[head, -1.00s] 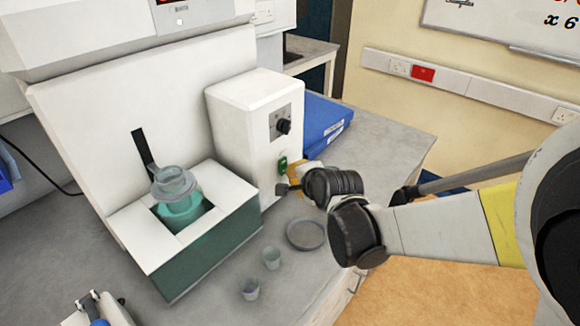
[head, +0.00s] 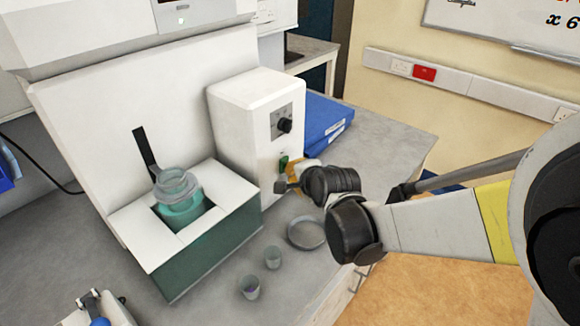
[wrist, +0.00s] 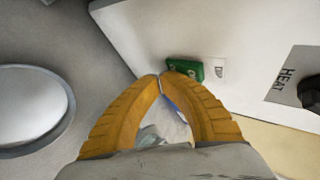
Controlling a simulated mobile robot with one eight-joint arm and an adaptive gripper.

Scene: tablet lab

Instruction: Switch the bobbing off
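The green rocker switch (head: 283,162) is on the front of the white control box (head: 235,130), partly behind my gripper in the head view. In the wrist view the switch (wrist: 186,70) is just right of my fingertips, beside a small label; one fingertip overlaps its left end. I cannot tell whether they touch or which way the rocker is set. My gripper (wrist: 160,76) has yellow ribbed fingers with tips together and nothing between them. The glass basket assembly (head: 175,187) hangs on an arm in the slot over the green-sided water bath (head: 215,240).
A black knob (head: 284,125) is higher on the control box; its plate reads HEAT in the wrist view. A round dish (head: 306,233) and two small cups (head: 272,258) stand on the bench below my gripper. Blue binders (head: 325,120) lie behind the box.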

